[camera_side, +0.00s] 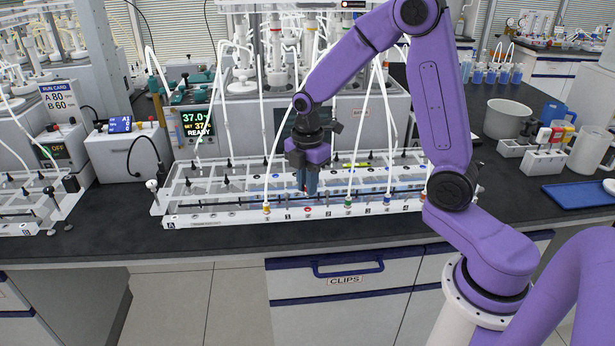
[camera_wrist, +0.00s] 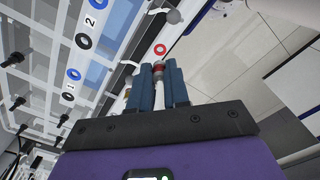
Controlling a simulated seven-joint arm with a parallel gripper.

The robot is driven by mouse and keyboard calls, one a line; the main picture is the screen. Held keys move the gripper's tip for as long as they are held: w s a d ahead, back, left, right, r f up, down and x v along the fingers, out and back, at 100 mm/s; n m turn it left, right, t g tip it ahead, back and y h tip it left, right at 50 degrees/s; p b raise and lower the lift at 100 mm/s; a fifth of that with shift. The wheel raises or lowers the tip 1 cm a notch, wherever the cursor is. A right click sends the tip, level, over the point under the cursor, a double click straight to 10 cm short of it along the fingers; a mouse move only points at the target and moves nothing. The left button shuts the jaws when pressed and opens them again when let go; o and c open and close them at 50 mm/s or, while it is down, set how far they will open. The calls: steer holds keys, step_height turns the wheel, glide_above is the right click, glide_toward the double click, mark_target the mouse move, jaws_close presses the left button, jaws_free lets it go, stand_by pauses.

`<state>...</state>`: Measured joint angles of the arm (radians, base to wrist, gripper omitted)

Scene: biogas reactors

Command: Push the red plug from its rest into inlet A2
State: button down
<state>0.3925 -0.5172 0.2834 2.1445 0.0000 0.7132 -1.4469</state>
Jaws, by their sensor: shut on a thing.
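My gripper (camera_side: 308,190) is low over the front of the rack, pointing down, in the side view. The rack carries a "2" label (camera_wrist: 89,21) with a black ring (camera_wrist: 83,40) and a blue ring close by. Which opening is inlet A2 I cannot tell.
The rack's front rail (camera_side: 230,218) carries an "A" mark at left and several coloured plugs with white tubes, such as a yellow one (camera_side: 267,209) and a green one (camera_side: 348,203). These tubes rise on both sides of my gripper. Dark bench top lies before the rack.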

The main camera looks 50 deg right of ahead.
steer(key=shift+f, duration=1.35)
steer(key=shift+f, duration=1.05)
stand_by(1.8)
steer(key=c, duration=1)
jaws_free()
steer(key=shift+c, duration=0.2)
steer(key=shift+w+r, duration=0.1)
steer(key=shift+r, duration=0.3)
step_height(320, 180, up, 17)
steer(key=shift+f, duration=0.2)
steer(key=shift+s+a, duration=0.1)
steer(key=shift+s, duration=0.1)
